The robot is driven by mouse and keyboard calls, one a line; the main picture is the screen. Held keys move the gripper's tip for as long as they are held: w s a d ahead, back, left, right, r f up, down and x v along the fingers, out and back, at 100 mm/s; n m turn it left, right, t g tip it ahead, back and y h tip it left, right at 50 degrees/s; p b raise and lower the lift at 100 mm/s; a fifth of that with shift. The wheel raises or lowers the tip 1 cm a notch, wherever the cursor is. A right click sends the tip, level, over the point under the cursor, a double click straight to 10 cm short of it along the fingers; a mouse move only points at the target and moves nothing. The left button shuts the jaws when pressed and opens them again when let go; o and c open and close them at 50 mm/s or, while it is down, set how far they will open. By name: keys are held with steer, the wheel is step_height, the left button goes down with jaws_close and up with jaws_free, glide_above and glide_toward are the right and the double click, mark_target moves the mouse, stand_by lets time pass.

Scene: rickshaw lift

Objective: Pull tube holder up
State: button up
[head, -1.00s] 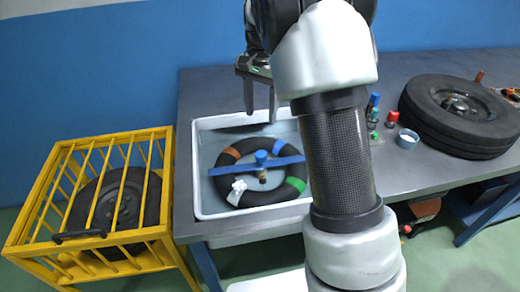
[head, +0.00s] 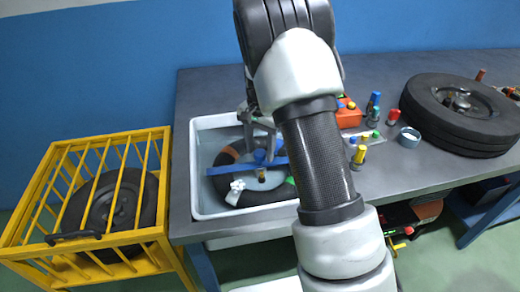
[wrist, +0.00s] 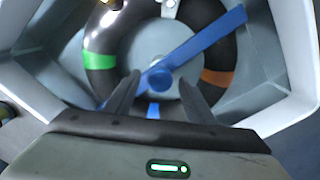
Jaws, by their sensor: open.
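The tube holder, a blue bar (head: 222,169) with a round blue knob, lies across a black inner tube (head: 262,194) in a white basin (head: 197,160). The bar also shows slantwise in the wrist view (wrist: 215,36), with its knob (wrist: 158,79) near the picture's middle. My gripper (wrist: 158,84) is open, its two fingers on either side of the knob in the wrist view. In the head view my gripper (head: 258,148) is over the basin, above the knob. I cannot tell whether the fingers touch the knob. My arm hides the basin's right part in the head view.
A yellow cage (head: 153,252) with a tire inside stands left of the workbench (head: 205,90). A wheel (head: 460,115), a small cup (head: 410,137) and several small bottles are on the bench's right. The basin walls surround my gripper closely.

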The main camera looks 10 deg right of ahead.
jaws_close()
step_height(320, 180, up, 8)
steer(key=p, duration=0.5)
steer(key=shift+r+p, duration=0.15)
steer(key=shift+p, duration=0.2)
steer(key=shift+w, duration=0.1)
jaws_free()
